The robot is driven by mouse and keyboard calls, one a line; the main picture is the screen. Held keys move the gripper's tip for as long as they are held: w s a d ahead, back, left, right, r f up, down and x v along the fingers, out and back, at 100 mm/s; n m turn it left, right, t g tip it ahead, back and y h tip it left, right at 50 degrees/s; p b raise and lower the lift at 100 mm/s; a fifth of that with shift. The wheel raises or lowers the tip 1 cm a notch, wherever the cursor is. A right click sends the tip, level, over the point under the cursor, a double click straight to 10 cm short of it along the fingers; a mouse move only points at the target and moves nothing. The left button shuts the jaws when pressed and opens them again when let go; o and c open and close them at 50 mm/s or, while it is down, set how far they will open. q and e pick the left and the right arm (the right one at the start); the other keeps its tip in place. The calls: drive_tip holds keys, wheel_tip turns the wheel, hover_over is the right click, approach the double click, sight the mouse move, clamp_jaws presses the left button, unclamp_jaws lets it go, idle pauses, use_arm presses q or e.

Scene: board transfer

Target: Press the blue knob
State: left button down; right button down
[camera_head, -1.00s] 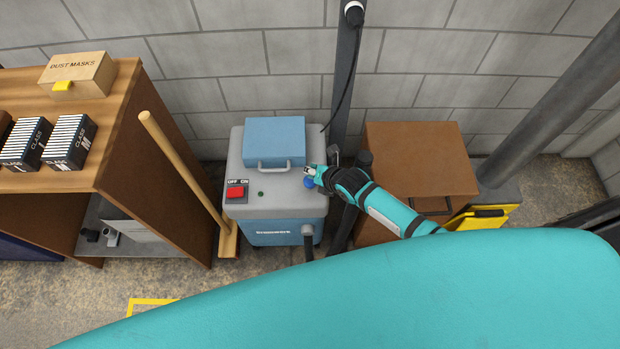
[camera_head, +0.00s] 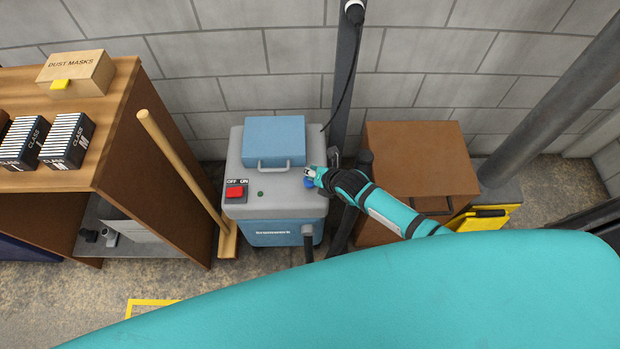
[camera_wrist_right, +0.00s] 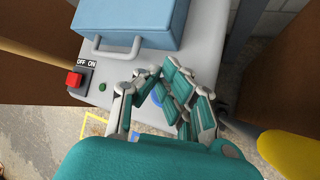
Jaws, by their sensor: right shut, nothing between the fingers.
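The blue knob (camera_head: 309,182) sits on the right side of the grey top of the machine (camera_head: 272,202). In the right wrist view the knob (camera_wrist_right: 152,101) shows only in part behind my fingers. My right gripper (camera_head: 311,172) is shut and empty, with its fingertips over or beside the knob. In the right wrist view the fingertips (camera_wrist_right: 154,72) meet at the machine's top. I cannot tell whether they touch the knob. My left gripper is not in view.
A red OFF/ON switch (camera_head: 236,190) and a green light (camera_head: 261,194) sit left of the knob. A blue lid with a handle (camera_head: 274,141) rises behind. A dark post (camera_head: 345,90) and a brown cabinet (camera_head: 420,150) stand to the right. A wooden handle (camera_head: 180,158) leans at left.

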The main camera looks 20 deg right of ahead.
drive_tip(key=shift+s+f+b, duration=0.1)
drive_tip(key=shift+f+b, duration=0.8)
drive_tip(key=shift+f, duration=0.4)
idle(0.6)
drive_tip(key=shift+r, duration=0.1)
drive_tip(key=shift+r+p, duration=1.75)
drive_tip(key=shift+p, duration=0.05)
wheel_tip(320, 180, up, 5)
drive_tip(key=p, duration=0.5)
drive_tip(key=shift+r, duration=0.1)
idle(1.1)
